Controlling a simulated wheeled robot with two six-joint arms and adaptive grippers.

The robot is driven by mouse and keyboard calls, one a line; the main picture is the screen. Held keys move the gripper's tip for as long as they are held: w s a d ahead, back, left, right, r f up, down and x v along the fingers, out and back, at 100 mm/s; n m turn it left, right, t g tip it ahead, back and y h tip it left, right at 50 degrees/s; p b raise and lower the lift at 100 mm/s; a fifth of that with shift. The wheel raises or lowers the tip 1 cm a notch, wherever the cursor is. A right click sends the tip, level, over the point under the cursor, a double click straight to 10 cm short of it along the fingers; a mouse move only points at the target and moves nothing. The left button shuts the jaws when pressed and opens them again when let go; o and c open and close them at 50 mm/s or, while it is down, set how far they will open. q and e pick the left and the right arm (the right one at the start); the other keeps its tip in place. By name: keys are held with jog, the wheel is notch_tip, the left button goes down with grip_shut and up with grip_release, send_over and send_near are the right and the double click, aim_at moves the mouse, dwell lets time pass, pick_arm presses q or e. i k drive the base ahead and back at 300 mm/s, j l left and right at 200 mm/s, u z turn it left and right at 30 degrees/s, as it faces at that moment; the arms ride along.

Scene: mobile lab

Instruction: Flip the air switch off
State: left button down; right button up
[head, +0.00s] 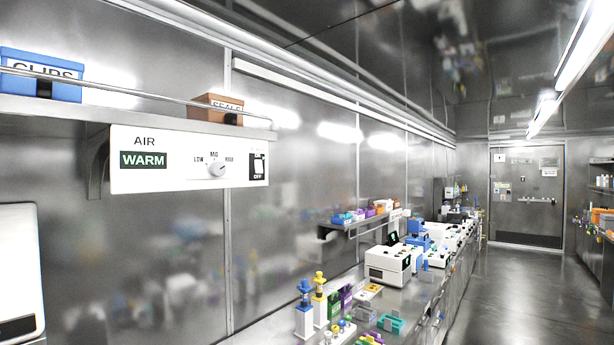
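The white AIR panel (188,172) hangs on the left wall under a shelf in the head view. Its green display (143,159) reads WARM. A round dial (217,170) with LOW, MID and HIGH marks sits right of the display. The air switch (258,166) is a small white rocker in a dark frame at the panel's right end, with OFF lettered at its bottom. Its exact tilt is too small to tell. Neither of my grippers is in view.
The metal shelf (190,121) above the panel has a front rail and holds a blue CLIPS box (42,84) and a brown SEALS box (216,108). A bench (300,335) with bottles and white instruments runs along the left wall. The aisle floor (510,290) is clear.

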aim_at(258, 164)
jog(key=i+l, duration=0.25)
jog(key=i+l+u, duration=0.1)
jog(key=i+l, duration=0.15)
jog(key=l, duration=0.2)
jog(key=i+l, duration=0.2)
jog(key=l, duration=0.15)
jog(key=i+l, duration=0.25)
jog(key=l, duration=0.15)
jog(key=u, duration=0.05)
